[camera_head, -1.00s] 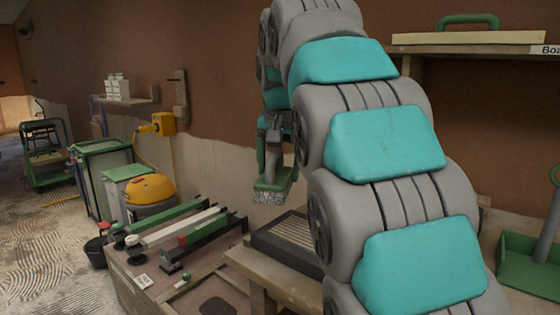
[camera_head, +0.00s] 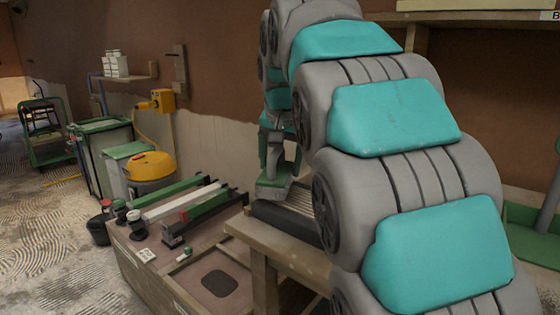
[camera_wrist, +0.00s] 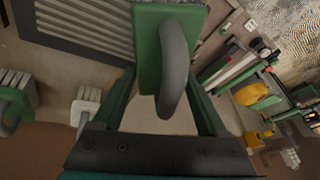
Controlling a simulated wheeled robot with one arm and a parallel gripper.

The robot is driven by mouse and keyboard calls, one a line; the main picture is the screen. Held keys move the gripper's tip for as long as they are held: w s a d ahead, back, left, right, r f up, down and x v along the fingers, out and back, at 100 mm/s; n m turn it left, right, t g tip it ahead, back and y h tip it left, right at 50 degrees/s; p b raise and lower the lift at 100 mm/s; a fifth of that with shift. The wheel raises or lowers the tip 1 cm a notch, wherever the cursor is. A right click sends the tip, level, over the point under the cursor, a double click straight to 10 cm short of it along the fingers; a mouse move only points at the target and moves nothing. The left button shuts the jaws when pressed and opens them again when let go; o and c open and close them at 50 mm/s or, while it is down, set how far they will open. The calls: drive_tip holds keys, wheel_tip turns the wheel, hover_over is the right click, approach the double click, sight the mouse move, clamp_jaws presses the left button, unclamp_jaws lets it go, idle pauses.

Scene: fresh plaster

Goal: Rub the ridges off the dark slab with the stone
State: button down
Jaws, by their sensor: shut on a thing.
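The stone is a green block with a grey arched handle, and my gripper is shut on that handle. In the head view the stone (camera_head: 272,189) is at the far left end of the dark slab (camera_head: 285,221), on or just above it; I cannot tell if they touch. My gripper (camera_head: 275,160) is above it, partly hidden by my arm. In the wrist view the stone (camera_wrist: 150,45) is between the fingers of my gripper (camera_wrist: 165,85). The slab (camera_wrist: 70,47) shows pale parallel ridges within a dark border. My arm hides the slab's right part in the head view.
The slab lies on a wooden bench (camera_head: 275,250). A lower crate (camera_head: 150,275) to the left holds long bars (camera_head: 190,205) and small tools. Two more handled tools (camera_wrist: 15,105) (camera_wrist: 85,105) show at left in the wrist view. A yellow vacuum (camera_head: 150,166) stands behind.

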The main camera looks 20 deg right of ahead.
drive_tip(key=shift+f+b, duration=0.5)
drive_tip(key=shift+f, duration=0.45)
idle(0.6)
drive_tip(key=shift+s+d+r, duration=0.1)
drive_tip(key=shift+s+d, duration=0.4)
drive_tip(key=shift+s, duration=0.2)
drive_tip(key=shift+s+d+r, duration=0.1)
drive_tip(key=shift+s+d, duration=0.4)
drive_tip(key=shift+s, duration=0.15)
drive_tip(key=shift+s+d+f+b, duration=0.1)
drive_tip(key=shift+s+d+b, duration=0.15)
drive_tip(key=shift+s+d, duration=0.95)
drive_tip(key=shift+s+d+f+b, duration=0.1)
drive_tip(key=shift+s+d+b, duration=0.2)
drive_tip(key=shift+s+d, duration=0.95)
drive_tip(key=shift+s+d+f+b, duration=0.1)
drive_tip(key=shift+s+d+b, duration=0.35)
drive_tip(key=shift+s, duration=1.35)
drive_tip(key=shift+d, duration=0.15)
